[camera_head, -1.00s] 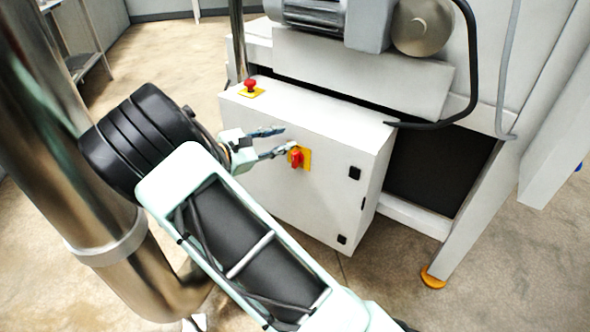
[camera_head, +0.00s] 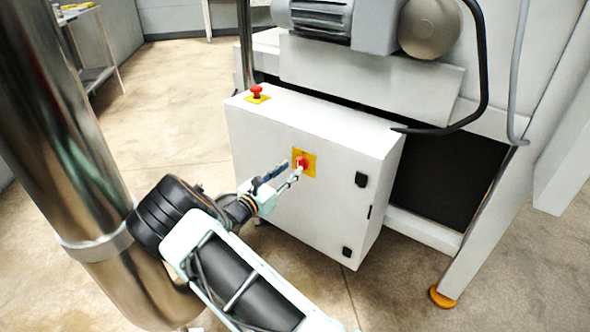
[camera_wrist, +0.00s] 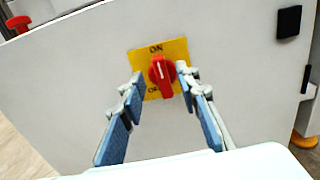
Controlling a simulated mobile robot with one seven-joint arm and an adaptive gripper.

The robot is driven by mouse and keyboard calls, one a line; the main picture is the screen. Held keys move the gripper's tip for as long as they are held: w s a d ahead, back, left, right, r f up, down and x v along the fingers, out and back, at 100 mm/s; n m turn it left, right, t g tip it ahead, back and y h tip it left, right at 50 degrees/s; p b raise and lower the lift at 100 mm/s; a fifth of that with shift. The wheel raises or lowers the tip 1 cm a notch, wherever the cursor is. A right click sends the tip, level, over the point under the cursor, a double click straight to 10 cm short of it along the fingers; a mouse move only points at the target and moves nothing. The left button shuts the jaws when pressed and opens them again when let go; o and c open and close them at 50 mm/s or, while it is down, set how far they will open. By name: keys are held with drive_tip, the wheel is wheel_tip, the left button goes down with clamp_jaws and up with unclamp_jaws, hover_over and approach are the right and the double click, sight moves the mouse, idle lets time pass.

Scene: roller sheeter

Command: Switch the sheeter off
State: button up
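The sheeter's switch (camera_head: 302,162) is a red rotary knob on a yellow plate on the front of a white control box (camera_head: 270,190). In the wrist view the knob (camera_wrist: 161,74) stands about upright, its white mark towards the "ON" label at the top. A partly hidden label, seemingly "OFF", is at lower left. My gripper (camera_head: 290,171) is open and empty in front of the switch. In the wrist view its fingers (camera_wrist: 160,82) lie on either side of the knob, the right one closer. I cannot tell whether either fingertip touches it.
A red mushroom button (camera_head: 257,92) on a yellow base sits on top of the box; it also shows in the wrist view (camera_wrist: 19,24). The sheeter's motor (camera_head: 318,16) is above. The floor left of the box is clear.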

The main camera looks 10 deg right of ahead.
sight(297, 164)
drive_tip(key=shift+x, duration=1.6)
clamp_jaws()
